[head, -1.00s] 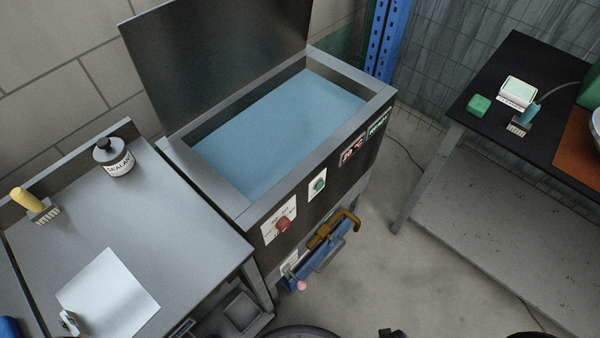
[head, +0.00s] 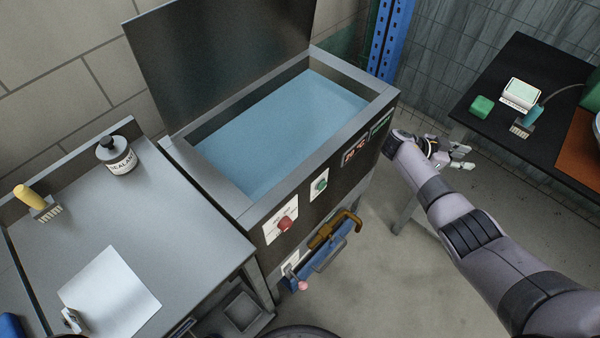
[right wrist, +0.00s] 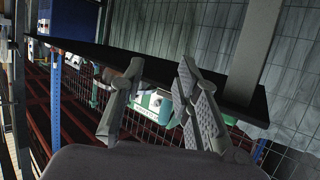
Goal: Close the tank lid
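The tank (head: 330,151) stands in the middle of the head view, with blue liquid (head: 285,125) inside its rim. Its dark lid (head: 222,55) stands raised, upright along the back edge. My right gripper (head: 462,157) is to the right of the tank, in the gap before the black-topped table, apart from the lid. In the right wrist view its two fingers (right wrist: 158,105) are spread with nothing between them. My left gripper is not in view.
A grey bench (head: 180,205) at left holds a sealant jar (head: 117,155), a yellow-handled brush (head: 36,201) and a paper sheet (head: 110,290). The black table (head: 490,85) at right holds a green block (head: 481,106). A blue post (head: 386,38) stands behind the tank.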

